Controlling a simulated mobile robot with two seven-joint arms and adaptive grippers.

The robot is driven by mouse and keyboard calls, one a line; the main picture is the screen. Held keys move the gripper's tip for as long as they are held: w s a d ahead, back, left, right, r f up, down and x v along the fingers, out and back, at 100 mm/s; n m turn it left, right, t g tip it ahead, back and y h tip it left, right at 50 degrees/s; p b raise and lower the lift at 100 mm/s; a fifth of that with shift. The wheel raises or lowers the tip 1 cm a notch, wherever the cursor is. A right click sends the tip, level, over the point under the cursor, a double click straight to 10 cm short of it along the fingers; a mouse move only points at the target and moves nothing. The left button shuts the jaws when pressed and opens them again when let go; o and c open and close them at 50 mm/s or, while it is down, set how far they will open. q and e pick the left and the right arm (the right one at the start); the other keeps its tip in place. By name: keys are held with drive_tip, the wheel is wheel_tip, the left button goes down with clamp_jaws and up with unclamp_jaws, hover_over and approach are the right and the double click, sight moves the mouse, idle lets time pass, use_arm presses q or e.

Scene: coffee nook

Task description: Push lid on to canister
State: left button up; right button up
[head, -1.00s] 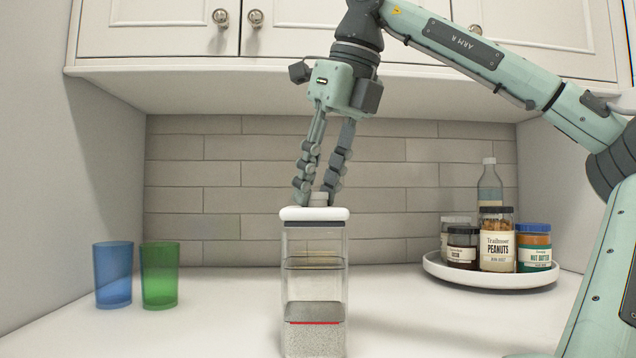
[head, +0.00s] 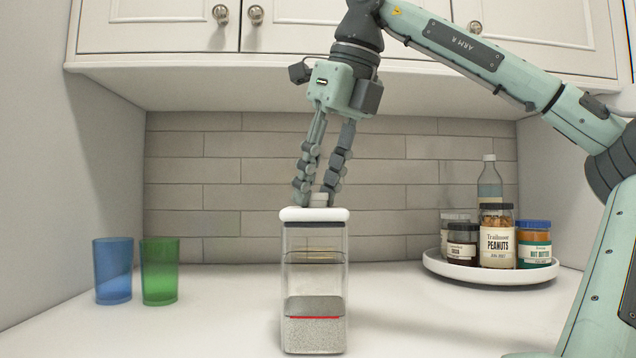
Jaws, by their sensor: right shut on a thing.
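The clear canister (head: 315,280) stands upright on the white counter, with grey granular contents at the bottom and a red line above them. The white lid (head: 314,214) lies level at the canister's top; I cannot tell how deeply it is seated. My right gripper (head: 317,200) comes down from above, its fingers shut on the small knob (head: 319,199) of the lid. My left gripper is not in view.
A blue cup (head: 113,271) and a green cup (head: 159,271) stand at the left. A round white tray (head: 490,273) with several jars and a bottle (head: 489,180) is at the right. Cabinets (head: 340,30) hang above. The counter beside the canister is clear.

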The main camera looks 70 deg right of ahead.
idle(0.3)
drive_tip(key=o, duration=1.6)
drive_tip(key=shift+r+p, duration=3.25)
drive_tip(key=shift+r, duration=0.3)
clamp_jaws()
